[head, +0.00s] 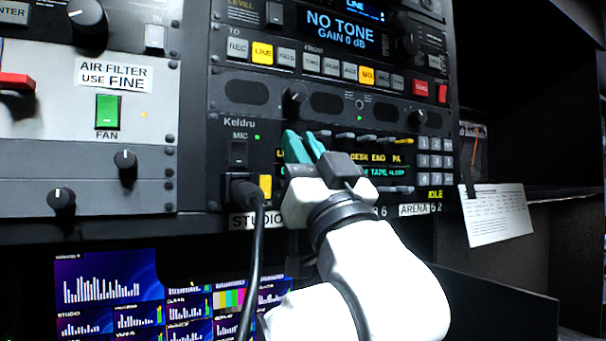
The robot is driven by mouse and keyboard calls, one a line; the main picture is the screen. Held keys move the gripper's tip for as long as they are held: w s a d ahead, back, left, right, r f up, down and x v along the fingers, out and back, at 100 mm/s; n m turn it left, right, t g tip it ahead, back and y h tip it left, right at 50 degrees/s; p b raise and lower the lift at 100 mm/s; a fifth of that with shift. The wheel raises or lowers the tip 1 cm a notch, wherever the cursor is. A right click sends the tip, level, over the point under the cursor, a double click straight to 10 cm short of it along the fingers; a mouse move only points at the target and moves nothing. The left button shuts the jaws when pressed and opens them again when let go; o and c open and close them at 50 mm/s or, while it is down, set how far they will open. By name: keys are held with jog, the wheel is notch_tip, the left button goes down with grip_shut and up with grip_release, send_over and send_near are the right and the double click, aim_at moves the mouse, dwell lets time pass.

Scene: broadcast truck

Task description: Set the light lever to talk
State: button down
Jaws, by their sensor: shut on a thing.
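The Keldru panel (240,122) holds two rows of small levers. In the upper row, grey levers (367,138) and a yellow lever (403,141) show right of my gripper. Grey levers (400,189) of the lower row show beside my wrist. My gripper (304,146), with teal fingertips, is at the left end of the upper row, shut on a lever there. The fingers hide most of that lever, so its colour and exact position cannot be told. No talk or light label is readable; my gripper covers part of the lettering.
A black cable (255,270) plugged in under MIC hangs just left of my gripper. A yellow button (265,187) sits close beside it. A keypad (435,161) is to the right. Monitors (110,290) are below. A white paper sheet (495,214) hangs at right.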

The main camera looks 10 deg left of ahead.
jog(key=shift+f+t+y+b, duration=0.15)
jog(key=shift+t+y+b, duration=0.15)
jog(key=shift+t+b, duration=0.1)
jog(key=c, duration=1.1)
grip_release()
jog(key=b+v, duration=0.3)
jog(key=v, duration=0.7)
jog(key=shift+s+f, duration=0.15)
jog(key=shift+f, duration=0.15)
jog(key=shift+d+f, duration=0.1)
jog(key=shift+d, duration=0.05)
